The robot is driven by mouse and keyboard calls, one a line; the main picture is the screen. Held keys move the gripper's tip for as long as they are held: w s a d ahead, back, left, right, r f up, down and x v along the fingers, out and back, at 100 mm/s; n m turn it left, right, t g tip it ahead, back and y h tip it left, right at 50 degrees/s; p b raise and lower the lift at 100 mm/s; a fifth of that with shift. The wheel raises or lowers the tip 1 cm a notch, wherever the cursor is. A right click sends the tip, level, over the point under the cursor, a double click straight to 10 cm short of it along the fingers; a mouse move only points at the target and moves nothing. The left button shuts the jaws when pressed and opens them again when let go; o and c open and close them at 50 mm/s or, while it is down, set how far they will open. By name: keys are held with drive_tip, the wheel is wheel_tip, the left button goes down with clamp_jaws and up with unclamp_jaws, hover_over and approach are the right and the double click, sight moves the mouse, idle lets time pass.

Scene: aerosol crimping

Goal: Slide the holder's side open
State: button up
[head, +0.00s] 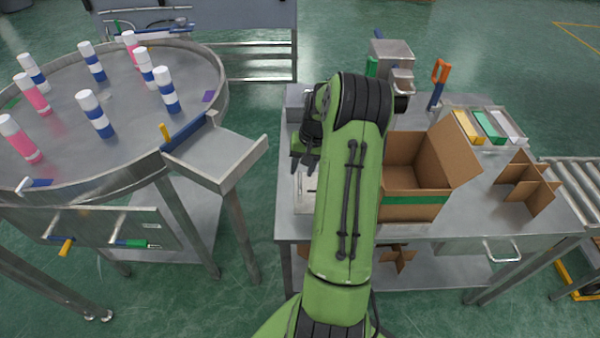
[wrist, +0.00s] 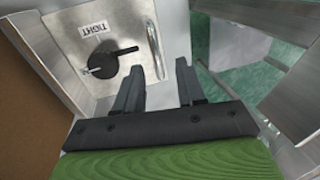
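In the head view my gripper (head: 304,166) points down over the left end of the workbench. My arm hides much of that area.
An open cardboard box (head: 412,207) stands right of my arm on the workbench (head: 470,215), with cardboard dividers (head: 527,182) beyond it. A round table (head: 60,95) with several bottles stands at the left, with a metal chute (head: 215,155) facing the bench. Floor shows between them.

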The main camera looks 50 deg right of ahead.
wheel_tip(320, 180, up, 12)
drive_tip(key=s+d+p, duration=0.1)
drive_tip(key=p, duration=0.1)
drive_tip(key=shift+s+d, duration=0.25)
drive_tip(key=shift+s, duration=0.15)
drive_tip(key=shift+f, duration=0.15)
